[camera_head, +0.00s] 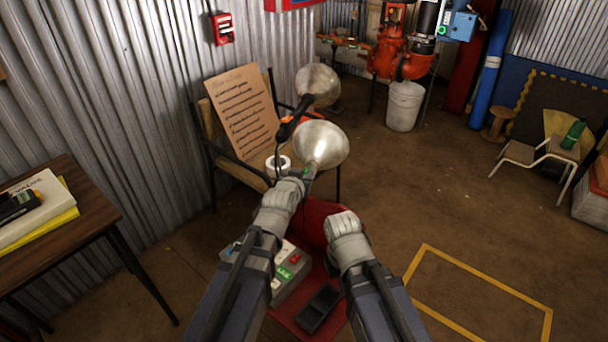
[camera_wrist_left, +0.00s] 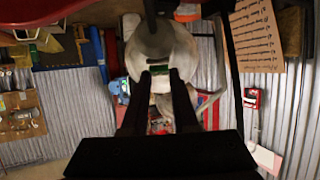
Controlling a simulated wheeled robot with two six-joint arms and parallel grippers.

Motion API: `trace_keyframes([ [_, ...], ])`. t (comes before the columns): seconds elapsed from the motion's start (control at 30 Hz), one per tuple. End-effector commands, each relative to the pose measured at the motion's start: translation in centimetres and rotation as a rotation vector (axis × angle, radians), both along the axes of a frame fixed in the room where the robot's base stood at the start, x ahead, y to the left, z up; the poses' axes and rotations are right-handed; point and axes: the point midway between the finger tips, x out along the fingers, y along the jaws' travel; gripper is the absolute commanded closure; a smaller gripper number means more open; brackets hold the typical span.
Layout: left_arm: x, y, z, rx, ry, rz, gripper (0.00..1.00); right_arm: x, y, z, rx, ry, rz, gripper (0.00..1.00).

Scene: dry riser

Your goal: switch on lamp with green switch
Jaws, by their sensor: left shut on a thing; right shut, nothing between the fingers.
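A clamp lamp with a silver dome shade (camera_head: 322,143) is held at its neck by my left gripper (camera_head: 302,177). A small green part, apparently its switch (camera_head: 306,171), shows beside the fingers. In the left wrist view the fingertips of my left gripper (camera_wrist_left: 160,72) close around the green part (camera_wrist_left: 160,68), below the grey shade (camera_wrist_left: 155,45). A second silver lamp shade (camera_head: 318,84) with an orange and black handle is just behind, at the chair. My right gripper (camera_head: 343,222) is shut and empty, lower and to the right.
A red seat (camera_head: 318,208) below my arms bears a grey box with coloured switches (camera_head: 293,265) and a black tray (camera_head: 320,308). A wooden chair (camera_head: 239,172) with a cardboard notice (camera_head: 243,111) and white tape roll (camera_head: 278,163) stands behind. The floor right is mostly clear.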

Motion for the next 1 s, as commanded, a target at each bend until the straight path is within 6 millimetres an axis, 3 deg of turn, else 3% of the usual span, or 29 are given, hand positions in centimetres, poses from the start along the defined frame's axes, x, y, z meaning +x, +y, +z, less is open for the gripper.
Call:
trace_keyframes([
  [0.27,0.0,0.0,0.1,0.000,0.002,0.000,1.00,0.0,0.0,0.1,0.000,0.000,0.000,1.00],
  [0.57,0.3,-0.1,0.5,0.021,0.110,0.000,1.00,0.0,0.1,2.7,0.004,0.001,-0.001,1.00],
  [0.9,0.2,-0.1,0.2,0.022,0.123,0.000,1.00,0.0,0.1,2.7,0.005,0.002,-0.001,1.00],
  [0.93,0.2,-0.1,0.2,0.022,0.123,0.000,0.70,0.0,0.1,2.7,0.005,0.002,-0.001,1.00],
  [1.0,0.2,0.0,0.2,0.022,0.123,0.000,0.62,0.0,0.1,2.7,0.004,0.001,-0.001,1.00],
])
